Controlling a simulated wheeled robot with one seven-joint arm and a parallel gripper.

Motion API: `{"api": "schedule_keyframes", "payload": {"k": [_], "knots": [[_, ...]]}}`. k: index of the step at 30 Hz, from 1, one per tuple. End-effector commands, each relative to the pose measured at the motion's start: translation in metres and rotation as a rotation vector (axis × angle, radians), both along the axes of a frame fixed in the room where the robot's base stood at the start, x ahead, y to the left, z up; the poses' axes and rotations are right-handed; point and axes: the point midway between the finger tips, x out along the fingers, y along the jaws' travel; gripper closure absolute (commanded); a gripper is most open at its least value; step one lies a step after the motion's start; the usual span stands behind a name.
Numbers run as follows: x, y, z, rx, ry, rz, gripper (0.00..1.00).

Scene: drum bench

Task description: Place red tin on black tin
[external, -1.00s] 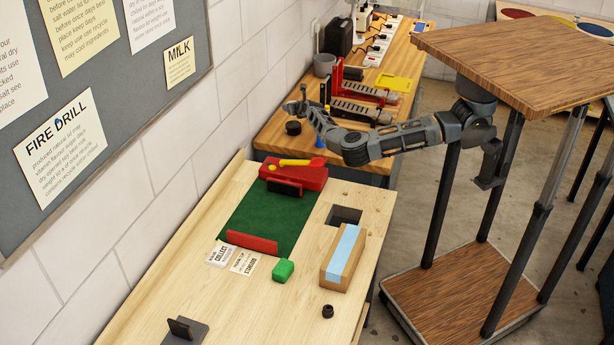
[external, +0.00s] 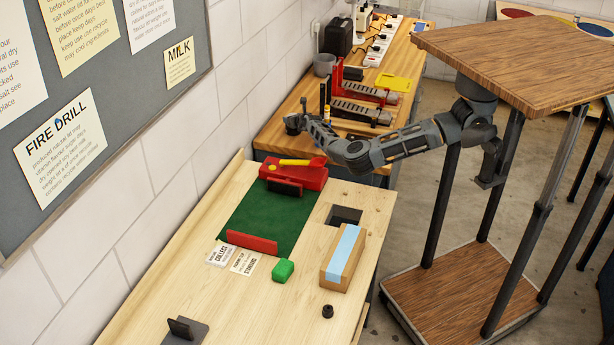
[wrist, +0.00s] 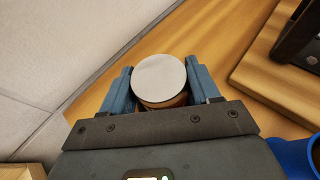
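My gripper (wrist: 160,88) is low over the far bench's near left part, at the wall side. In the wrist view its two blue-grey fingers stand close against both sides of a round tin with a pale grey lid (wrist: 158,78). The little of its side that shows is reddish brown, so I take it for the red tin. A dark round shape (external: 293,122) shows at my gripper in the external view, where the black tin stood; I cannot clearly separate it from my fingers. Whether the two tins touch is hidden.
Red-and-grey rail fixtures (external: 360,115) and a yellow tray (external: 394,83) stand right of my gripper. A grey cup (external: 324,65) is farther back by the wall. A blue object (wrist: 292,155) is close at the wrist view's lower right. The wall is close on the left.

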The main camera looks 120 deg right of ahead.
Motion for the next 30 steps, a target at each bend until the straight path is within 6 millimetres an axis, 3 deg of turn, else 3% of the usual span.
{"api": "schedule_keyframes", "payload": {"k": [8,19,28,30], "knots": [[0.000,0.000,0.000,0.000,0.000,0.000,0.14],[0.000,0.001,0.007,0.000,0.000,0.001,0.14],[0.001,0.049,0.023,-0.002,-0.002,0.000,0.14],[0.001,0.047,0.040,-0.002,-0.008,-0.002,0.14]]}}
